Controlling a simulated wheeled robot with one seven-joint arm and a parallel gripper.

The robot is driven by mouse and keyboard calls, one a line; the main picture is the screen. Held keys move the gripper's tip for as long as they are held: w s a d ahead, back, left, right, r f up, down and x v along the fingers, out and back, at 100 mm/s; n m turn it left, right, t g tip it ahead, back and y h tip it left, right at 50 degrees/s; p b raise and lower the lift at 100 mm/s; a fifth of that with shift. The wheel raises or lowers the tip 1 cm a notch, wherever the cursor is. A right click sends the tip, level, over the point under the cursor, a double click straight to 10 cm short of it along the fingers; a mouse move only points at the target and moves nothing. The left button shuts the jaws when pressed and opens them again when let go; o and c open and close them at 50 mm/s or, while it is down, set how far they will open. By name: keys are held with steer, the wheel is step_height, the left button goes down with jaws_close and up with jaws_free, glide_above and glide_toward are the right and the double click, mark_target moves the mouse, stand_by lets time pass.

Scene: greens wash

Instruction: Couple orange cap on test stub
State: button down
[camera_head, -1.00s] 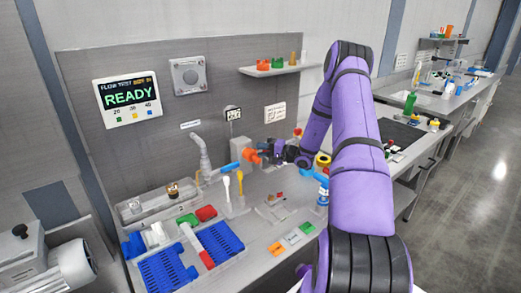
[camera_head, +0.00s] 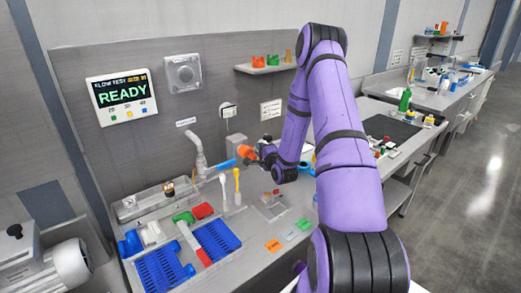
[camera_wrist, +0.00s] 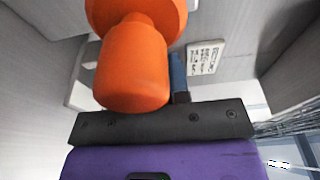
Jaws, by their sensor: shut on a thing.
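The orange cap (camera_head: 246,152) is held in my gripper (camera_head: 260,155), above the bench in front of the back panel. In the wrist view the cap (camera_wrist: 133,65) fills the upper middle, with a wider flange at its far end. A blue stub (camera_head: 226,164) sticks out to the right from a grey upright pipe (camera_head: 199,150). The cap is just right of the stub's free end; whether they touch is hard to tell. My gripper is shut on the cap, its fingertips mostly hidden. A dark blue piece (camera_wrist: 179,76) beside the cap is unclear.
A yellow-topped tool (camera_head: 237,180) and a white one (camera_head: 223,185) stand upright just below the stub. A tray with blue racks (camera_head: 165,270) lies front left. A shelf (camera_head: 265,69) is above. The panel screen (camera_head: 123,97) reads READY.

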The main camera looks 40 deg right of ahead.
steer(key=shift+a+h, duration=0.1)
steer(key=shift+h, duration=0.3)
steer(key=c, duration=1.4)
jaws_free()
steer(key=shift+o, duration=0.2)
steer(key=shift+s, duration=0.1)
steer(key=v, duration=1)
steer(key=shift+s+a, duration=0.15)
steer(key=shift+s, duration=0.15)
